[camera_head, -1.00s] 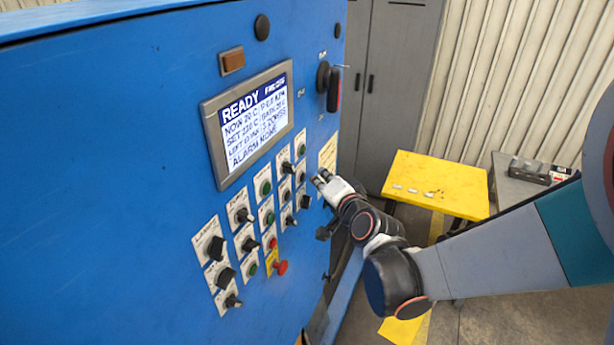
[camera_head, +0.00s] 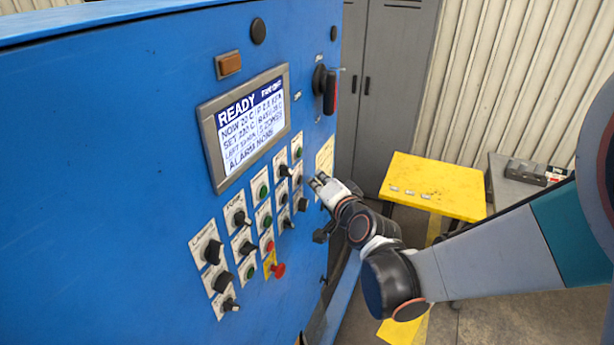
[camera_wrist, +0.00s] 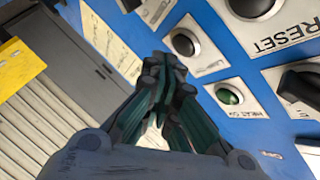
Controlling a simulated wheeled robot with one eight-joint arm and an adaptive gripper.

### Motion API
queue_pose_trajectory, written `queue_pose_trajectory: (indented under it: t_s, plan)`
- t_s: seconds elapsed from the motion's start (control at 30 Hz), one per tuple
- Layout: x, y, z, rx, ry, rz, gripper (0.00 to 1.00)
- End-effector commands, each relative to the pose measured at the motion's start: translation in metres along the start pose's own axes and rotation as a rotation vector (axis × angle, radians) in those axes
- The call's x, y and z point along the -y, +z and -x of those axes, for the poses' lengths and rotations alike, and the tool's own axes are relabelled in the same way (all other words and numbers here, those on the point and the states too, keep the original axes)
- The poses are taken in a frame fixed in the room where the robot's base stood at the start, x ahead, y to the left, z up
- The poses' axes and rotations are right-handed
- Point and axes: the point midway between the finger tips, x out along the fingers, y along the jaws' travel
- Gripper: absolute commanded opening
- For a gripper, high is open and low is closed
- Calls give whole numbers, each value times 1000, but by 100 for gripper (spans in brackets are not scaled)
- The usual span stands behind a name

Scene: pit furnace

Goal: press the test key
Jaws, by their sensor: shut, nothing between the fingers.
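The blue control panel (camera_head: 110,150) carries several rows of labelled keys and knobs. No label reading test is legible, so I cannot tell which one is the test key. My gripper (camera_head: 317,183) is shut and empty at the right edge of the key rows, close to the panel. In the wrist view my gripper (camera_wrist: 168,70) points at the panel, with a black round key (camera_wrist: 185,43) just beyond its tips. I cannot tell whether they touch. A green key (camera_wrist: 228,95) marked HEAT ON and a dark key (camera_wrist: 252,6) marked RESET are to the right.
The screen (camera_head: 253,125) reads READY and alarm none. A red mushroom button (camera_head: 278,270) sits low on the panel. A black rotary handle (camera_head: 326,90) is above my gripper. A yellow table (camera_head: 440,185) and a grey cabinet (camera_head: 385,90) stand behind.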

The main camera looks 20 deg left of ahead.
Motion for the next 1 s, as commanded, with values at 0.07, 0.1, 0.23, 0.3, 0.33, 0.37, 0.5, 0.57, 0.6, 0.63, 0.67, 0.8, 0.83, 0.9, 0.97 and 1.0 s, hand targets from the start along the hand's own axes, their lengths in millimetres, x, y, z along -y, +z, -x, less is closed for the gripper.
queue_pose_trajectory:
  t_s: [0.07,0.1,0.23,0.3,0.33,0.37,0.5,0.57,0.6,0.63,0.67,0.8,0.83,0.9,0.97,1.0]
  plan:
    - [0,0,0,0,0,0,0]
    - [0,0,0,0,0,0,0]
    - [0,0,0,0,0,0,0]
    - [0,0,0,0,0,0,0]
    - [0,0,0,0,0,0,0]
    - [0,0,0,0,0,0,0]
    - [1,2,-2,0,0,0,0]
    - [2,3,-4,0,0,-1,0]
    - [3,4,-5,0,0,0,0]
    - [4,4,-5,0,0,1,0]
    - [4,4,-6,0,0,1,0]
    - [4,4,-6,0,0,0,0]
    - [5,4,-6,0,0,0,0]
    - [5,4,-6,0,0,0,0]
    - [5,4,-6,0,0,0,0]
    - [5,4,-6,0,0,0,0]
